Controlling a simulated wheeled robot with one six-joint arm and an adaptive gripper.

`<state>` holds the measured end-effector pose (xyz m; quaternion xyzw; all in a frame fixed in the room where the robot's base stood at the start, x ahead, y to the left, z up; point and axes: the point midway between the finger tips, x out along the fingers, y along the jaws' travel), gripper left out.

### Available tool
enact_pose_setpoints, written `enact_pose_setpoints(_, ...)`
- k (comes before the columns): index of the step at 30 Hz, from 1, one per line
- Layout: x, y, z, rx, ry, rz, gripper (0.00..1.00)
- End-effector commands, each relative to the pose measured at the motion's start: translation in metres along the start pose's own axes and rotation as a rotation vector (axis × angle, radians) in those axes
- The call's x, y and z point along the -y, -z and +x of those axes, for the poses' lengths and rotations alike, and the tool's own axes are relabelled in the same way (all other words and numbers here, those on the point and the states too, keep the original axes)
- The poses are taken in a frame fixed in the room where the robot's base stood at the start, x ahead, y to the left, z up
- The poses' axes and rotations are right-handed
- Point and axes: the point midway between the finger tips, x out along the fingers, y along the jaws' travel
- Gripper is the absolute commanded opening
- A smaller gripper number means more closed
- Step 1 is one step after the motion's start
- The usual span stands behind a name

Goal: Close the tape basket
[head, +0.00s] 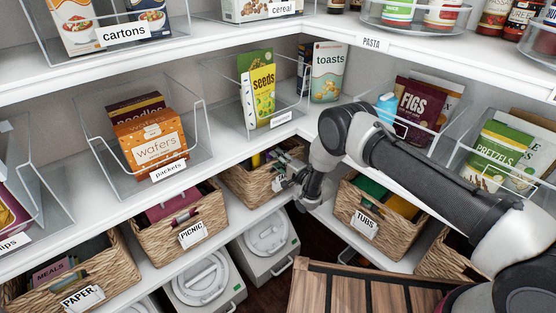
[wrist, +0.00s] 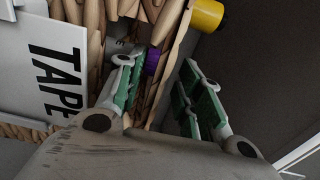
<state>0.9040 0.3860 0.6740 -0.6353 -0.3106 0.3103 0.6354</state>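The tape basket (head: 245,185) is a woven basket in the shelf corner in the head view, with rolls and small items inside. Its white TAPE label (wrist: 55,75) fills the left of the wrist view, beside the weave. My gripper (head: 288,180) is at the basket's right front, by the label. In the wrist view my gripper (wrist: 162,85) has its two green-padded fingers apart, with the basket's woven edge showing between and beyond them. I cannot tell whether a finger touches the basket. A yellow cylinder (wrist: 206,14) and a purple item show at the basket.
The picnic basket (head: 150,245) stands to the left and the tubs basket (head: 365,205) to the right, on the same shelf level. White lidded bins (head: 265,235) stand below.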

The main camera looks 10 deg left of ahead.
Motion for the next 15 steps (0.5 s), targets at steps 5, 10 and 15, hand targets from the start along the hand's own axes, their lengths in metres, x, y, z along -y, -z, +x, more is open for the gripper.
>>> enact_pose_setpoints(5,-0.001,0.000,-0.003,-0.001,-0.001,0.000,0.36)
enact_pose_setpoints(10,-0.001,0.001,-0.025,-0.002,-0.004,0.001,0.36)
enact_pose_setpoints(15,-0.001,0.001,-0.063,-0.001,-0.004,0.001,0.36)
